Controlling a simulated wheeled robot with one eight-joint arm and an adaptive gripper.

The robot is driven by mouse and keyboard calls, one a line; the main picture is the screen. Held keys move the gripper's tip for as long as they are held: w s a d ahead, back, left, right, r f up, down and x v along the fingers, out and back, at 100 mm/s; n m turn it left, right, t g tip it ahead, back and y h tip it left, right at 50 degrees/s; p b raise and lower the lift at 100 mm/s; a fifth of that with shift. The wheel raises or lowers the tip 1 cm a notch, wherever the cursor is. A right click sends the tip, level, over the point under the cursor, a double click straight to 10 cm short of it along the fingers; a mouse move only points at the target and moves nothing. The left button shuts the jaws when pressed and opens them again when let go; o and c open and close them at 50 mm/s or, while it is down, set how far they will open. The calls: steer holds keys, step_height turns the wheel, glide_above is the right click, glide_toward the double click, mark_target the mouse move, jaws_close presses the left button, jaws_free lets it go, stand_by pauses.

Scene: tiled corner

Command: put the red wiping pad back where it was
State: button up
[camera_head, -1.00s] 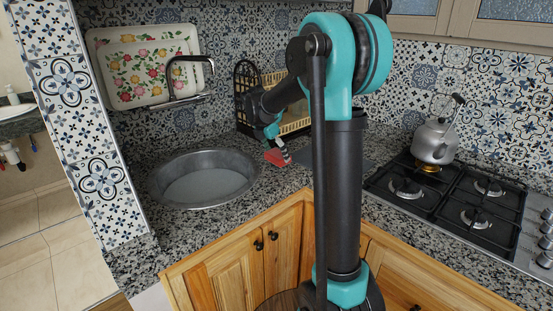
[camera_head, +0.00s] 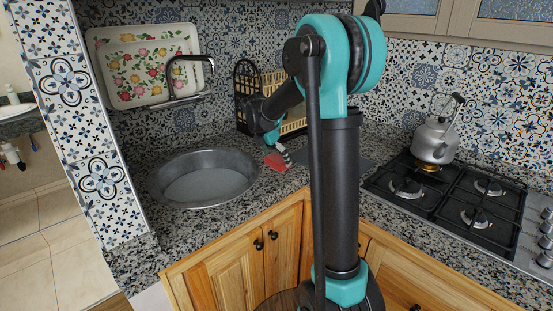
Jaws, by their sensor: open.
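The red wiping pad (camera_head: 275,163) is on the speckled granite counter, just right of the round metal sink and in front of the dish rack. My gripper (camera_head: 279,150) is at the pad's upper right edge, low over the counter. It is small in this view and partly hidden by my own arm. I cannot tell whether its fingers touch the pad.
The round sink (camera_head: 205,184) lies left of the pad, with a tap (camera_head: 188,80) above it. The dish rack (camera_head: 272,88) stands behind. A stove (camera_head: 450,195) with a kettle (camera_head: 435,140) is at the right. A floral tray (camera_head: 140,68) is on the wall.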

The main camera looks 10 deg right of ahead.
steer(key=v, duration=1.2)
steer(key=s+d+f+m+t+y, duration=0.1)
steer(key=s+d+f+m+y, duration=0.1)
steer(key=s+f+m, duration=0.9)
steer(key=s+d+f+m+y, duration=0.2)
steer(key=s+f+m, duration=0.9)
steer(key=s, duration=0.7)
steer(key=shift+d+m+t, duration=0.25)
steer(key=shift+m+t, duration=0.15)
steer(key=shift+m, duration=0.7)
steer(key=shift+w, duration=0.1)
